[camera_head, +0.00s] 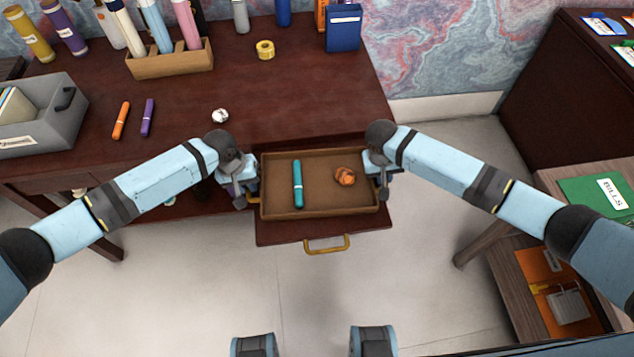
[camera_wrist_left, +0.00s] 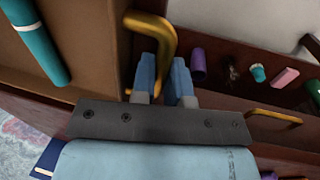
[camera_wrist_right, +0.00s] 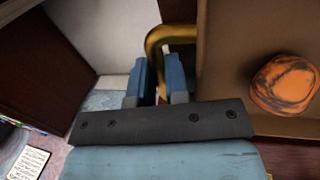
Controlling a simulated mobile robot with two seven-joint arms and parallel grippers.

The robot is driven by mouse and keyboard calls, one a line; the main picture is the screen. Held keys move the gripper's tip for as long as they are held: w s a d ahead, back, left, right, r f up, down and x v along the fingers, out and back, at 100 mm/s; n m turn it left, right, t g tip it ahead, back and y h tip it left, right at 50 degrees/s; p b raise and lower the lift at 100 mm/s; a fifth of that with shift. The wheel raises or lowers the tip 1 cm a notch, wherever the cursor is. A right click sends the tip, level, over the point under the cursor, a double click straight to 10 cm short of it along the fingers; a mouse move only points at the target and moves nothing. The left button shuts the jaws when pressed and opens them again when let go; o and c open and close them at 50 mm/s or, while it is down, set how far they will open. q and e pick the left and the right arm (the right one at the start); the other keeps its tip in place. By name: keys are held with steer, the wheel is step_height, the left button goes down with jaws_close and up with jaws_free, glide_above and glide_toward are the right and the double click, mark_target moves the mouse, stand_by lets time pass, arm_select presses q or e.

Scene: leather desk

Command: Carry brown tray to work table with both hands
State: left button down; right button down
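The brown tray (camera_head: 320,210) is a shallow rectangle with gold handles at its left and right ends. It is at the pulled-out drawer (camera_head: 278,232) of the dark desk; whether it rests there or is slightly raised I cannot tell. A teal marker (camera_head: 297,184) and an orange crumpled ball (camera_head: 345,177) lie in it. My left gripper (camera_head: 242,194) is at the left handle (camera_wrist_left: 152,28), its narrowly spaced fingers on either side of the bar. My right gripper (camera_head: 384,184) is likewise around the right handle (camera_wrist_right: 165,35). The finger contact is partly hidden.
The dark desk (camera_head: 300,100) holds a grey bin (camera_head: 60,115), orange (camera_head: 121,120) and purple (camera_head: 147,118) markers, a white crumpled ball (camera_head: 220,115), yellow tape (camera_head: 265,50) and a bottle rack (camera_head: 172,62). A wooden table (camera_head: 545,185) with a green folder (camera_head: 590,192) stands right. Floor between is clear.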

arm_select(q)
steer(key=shift+r, duration=0.1)
arm_select(e)
steer(key=shift+r, duration=0.1)
